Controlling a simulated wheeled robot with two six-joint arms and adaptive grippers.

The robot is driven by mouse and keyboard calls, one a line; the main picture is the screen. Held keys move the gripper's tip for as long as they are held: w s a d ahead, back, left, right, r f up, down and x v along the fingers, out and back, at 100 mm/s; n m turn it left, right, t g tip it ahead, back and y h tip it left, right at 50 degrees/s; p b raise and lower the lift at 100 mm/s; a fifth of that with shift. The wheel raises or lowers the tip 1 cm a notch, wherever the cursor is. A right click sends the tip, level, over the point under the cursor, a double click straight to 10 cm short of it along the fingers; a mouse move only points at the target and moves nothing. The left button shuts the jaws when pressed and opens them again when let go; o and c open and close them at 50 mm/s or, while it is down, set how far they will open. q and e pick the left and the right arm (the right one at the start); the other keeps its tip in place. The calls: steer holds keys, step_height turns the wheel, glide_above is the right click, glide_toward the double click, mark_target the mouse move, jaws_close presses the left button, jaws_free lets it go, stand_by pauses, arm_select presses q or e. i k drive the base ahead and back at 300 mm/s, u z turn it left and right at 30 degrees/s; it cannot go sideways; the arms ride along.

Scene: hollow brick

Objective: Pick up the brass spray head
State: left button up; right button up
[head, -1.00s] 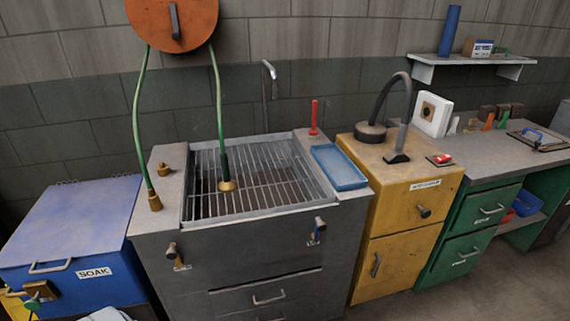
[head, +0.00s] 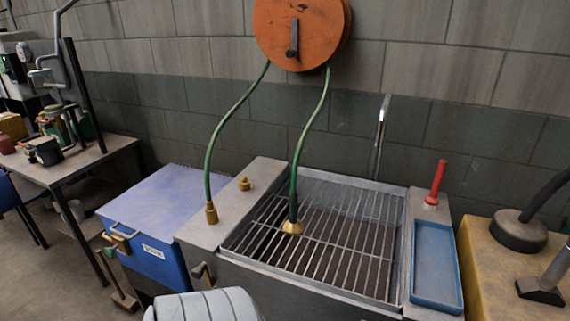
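A flared brass spray head (head: 292,227) hangs at the lower end of a green hose (head: 300,150), at the metal grate of the sink. I cannot tell whether it touches the bars. The hose runs up to an orange reel (head: 301,32) on the wall. A second green hose ends in a brass fitting (head: 211,213) on the sink's left rim. A small separate brass piece (head: 245,184) sits on the same rim. Neither of my grippers is in view.
The grated sink (head: 330,270) has a blue tray (head: 437,265) and a red-handled tool (head: 436,184) on its right rim. A blue box (head: 165,208) stands left. A grey ribbed object (head: 205,306) is cut off at the bottom. A yellow cabinet (head: 490,260) stands right.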

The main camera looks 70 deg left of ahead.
mark_target(293, 226)
steer(key=u, duration=0.85)
steer(key=i, duration=0.85)
steer(key=u, duration=0.85)
